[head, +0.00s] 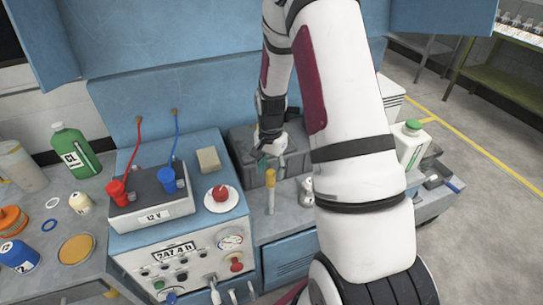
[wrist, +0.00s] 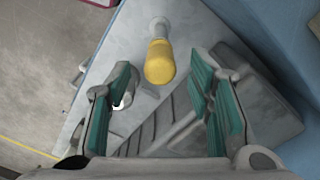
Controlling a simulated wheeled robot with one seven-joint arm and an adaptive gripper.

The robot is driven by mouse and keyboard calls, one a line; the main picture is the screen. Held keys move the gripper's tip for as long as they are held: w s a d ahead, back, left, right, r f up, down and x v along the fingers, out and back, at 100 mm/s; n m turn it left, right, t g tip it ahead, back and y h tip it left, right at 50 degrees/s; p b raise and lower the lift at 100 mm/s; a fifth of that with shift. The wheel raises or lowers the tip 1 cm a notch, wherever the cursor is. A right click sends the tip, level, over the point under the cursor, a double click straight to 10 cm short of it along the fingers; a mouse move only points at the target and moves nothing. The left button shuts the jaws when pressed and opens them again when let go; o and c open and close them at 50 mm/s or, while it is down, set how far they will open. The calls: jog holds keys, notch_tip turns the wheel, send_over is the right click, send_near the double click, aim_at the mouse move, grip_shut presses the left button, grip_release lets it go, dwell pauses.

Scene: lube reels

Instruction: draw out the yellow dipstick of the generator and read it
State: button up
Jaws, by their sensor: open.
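The yellow dipstick (head: 270,178) stands upright in its tube at the front of the generator, on the grey deck right of the control panel. In the wrist view its yellow handle (wrist: 160,62) shows ahead of my gripper, between the lines of the two fingers and beyond their tips. My gripper (head: 266,152) is open and empty behind the dipstick in the head view. Its teal finger pads (wrist: 163,85) stand apart on either side in the wrist view. My arm hides part of the generator's right side.
A control panel (head: 190,262) with a gauge and knobs stands left of the dipstick. A battery (head: 150,200) with red and blue clamps sits above it. A white jug with a green cap (head: 411,145) stands at the right.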

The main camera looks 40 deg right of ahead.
jog(key=shift+f, duration=1.1)
grip_shut()
notch_tip(320, 180, up, 18)
jog(key=p, duration=0.4)
dwell(0.3)
